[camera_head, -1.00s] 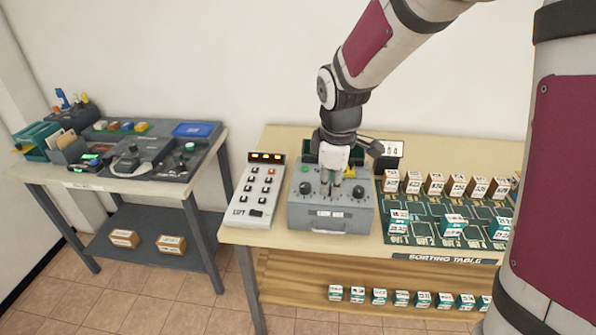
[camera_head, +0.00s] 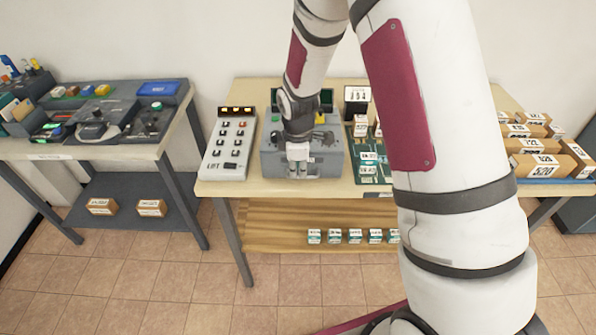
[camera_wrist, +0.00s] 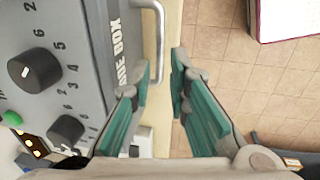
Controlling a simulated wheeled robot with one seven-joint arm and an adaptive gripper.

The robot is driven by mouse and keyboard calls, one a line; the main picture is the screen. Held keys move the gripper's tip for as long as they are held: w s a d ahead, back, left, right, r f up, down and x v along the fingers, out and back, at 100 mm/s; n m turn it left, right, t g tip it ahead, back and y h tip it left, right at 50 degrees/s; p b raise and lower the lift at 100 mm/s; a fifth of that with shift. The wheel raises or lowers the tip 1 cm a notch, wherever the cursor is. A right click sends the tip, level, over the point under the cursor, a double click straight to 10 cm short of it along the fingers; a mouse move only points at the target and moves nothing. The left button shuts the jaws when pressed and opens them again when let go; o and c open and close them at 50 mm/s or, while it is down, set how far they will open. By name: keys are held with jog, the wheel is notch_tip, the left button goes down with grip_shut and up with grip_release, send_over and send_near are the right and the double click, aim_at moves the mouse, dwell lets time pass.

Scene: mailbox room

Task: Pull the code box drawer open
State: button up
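The grey code box (camera_head: 328,160) sits on the table in the head view, partly hidden behind my arm. In the wrist view its face with black knobs and the lettered drawer front (camera_wrist: 118,45) fill the left side. The light drawer handle (camera_wrist: 160,40) sticks out from that front, and the drawer looks shut. My gripper (camera_wrist: 158,75) is open, with teal pads on both fingers. The near end of the handle lies about between the fingertips; I cannot tell whether they touch it. In the head view my gripper (camera_head: 298,168) is low at the box's front.
The white keypad panel (camera_head: 230,145) stands left of the box. The sorting board (camera_head: 370,168) is close on its right, partly hidden by my arm. Small boxes (camera_head: 335,236) line the shelf below. The floor before the table (camera_head: 200,290) is clear.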

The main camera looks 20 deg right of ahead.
jog(key=shift+w+d+f, duration=0.1)
jog(key=shift+w+f, duration=0.05)
jog(key=shift+f, duration=0.45)
jog(key=shift+w+f, duration=0.1)
jog(key=shift+f, duration=0.45)
jog(key=shift+c, duration=0.6)
grip_shut()
